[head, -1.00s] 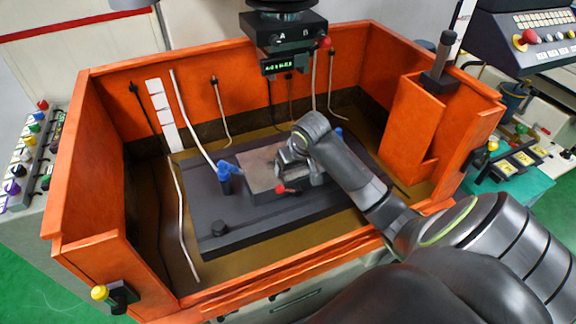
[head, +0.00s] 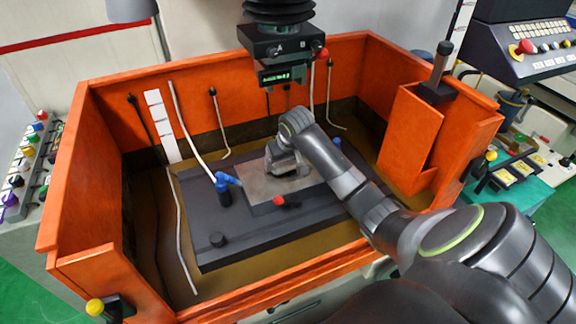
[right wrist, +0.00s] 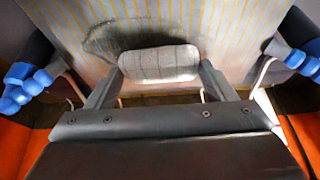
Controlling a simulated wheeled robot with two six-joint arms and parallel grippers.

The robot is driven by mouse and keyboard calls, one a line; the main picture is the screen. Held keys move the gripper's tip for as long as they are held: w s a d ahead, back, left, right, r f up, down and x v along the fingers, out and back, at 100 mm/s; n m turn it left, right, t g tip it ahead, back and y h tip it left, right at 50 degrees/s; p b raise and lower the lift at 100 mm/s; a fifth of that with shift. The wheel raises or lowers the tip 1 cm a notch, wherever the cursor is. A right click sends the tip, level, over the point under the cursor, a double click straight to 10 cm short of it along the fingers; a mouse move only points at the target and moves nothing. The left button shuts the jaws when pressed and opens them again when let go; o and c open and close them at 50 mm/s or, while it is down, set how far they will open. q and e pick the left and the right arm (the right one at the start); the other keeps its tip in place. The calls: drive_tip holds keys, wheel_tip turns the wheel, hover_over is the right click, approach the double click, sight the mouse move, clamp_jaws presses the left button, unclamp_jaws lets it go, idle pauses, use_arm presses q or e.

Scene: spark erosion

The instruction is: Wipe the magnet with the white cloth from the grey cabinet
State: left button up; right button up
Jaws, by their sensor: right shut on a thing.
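The magnet (head: 262,195) is a flat grey metal plate on a dark block (head: 260,226) inside the orange tank. In the right wrist view the magnet (right wrist: 225,25) has yellowish stripes and a dark smear (right wrist: 100,40) at the upper left. My right gripper (head: 285,172) is over the magnet and hides part of it. In the right wrist view my right gripper (right wrist: 161,68) is shut on the white cloth (right wrist: 160,63), a greyish-white folded pad. The cloth is at the magnet's surface, just right of the smear; contact is hard to tell. My left gripper is out of view.
Orange tank walls (head: 75,180) surround the work area. Blue clamps (head: 223,188) stand beside the magnet, and a red-knobbed lever (head: 280,201) is in front of it. The black machine head (head: 283,45) hangs above and behind. Loose hoses (head: 195,130) run along the left.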

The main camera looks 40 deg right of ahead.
drive_tip(key=shift+w, duration=0.45)
drive_tip(key=shift+s+d, duration=0.15)
drive_tip(key=shift+d, duration=0.5)
drive_tip(key=shift+s+d, duration=0.15)
drive_tip(key=shift+d, duration=0.45)
drive_tip(key=shift+s+a+f, duration=0.1)
drive_tip(key=shift+s+a, duration=0.1)
drive_tip(key=shift+s, duration=0.6)
drive_tip(key=shift+s+a+f, duration=0.1)
drive_tip(key=shift+s+a, duration=0.1)
drive_tip(key=shift+s, duration=0.55)
drive_tip(key=shift+s+a, duration=0.2)
drive_tip(key=shift+s, duration=0.6)
drive_tip(key=shift+s+a+r, duration=0.1)
drive_tip(key=shift+s+a, duration=0.1)
drive_tip(key=shift+s, duration=0.55)
drive_tip(key=shift+s+a, duration=0.15)
drive_tip(key=shift+s, duration=0.55)
drive_tip(key=shift+s+d+r, duration=0.15)
drive_tip(key=shift+s+d, duration=0.05)
drive_tip(key=shift+d, duration=0.9)
drive_tip(key=shift+w+d, duration=0.3)
drive_tip(key=shift+w, duration=0.95)
drive_tip(key=shift+w+d, duration=0.25)
drive_tip(key=shift+w, duration=1)
drive_tip(key=shift+w+d, duration=0.3)
drive_tip(key=shift+w, duration=0.95)
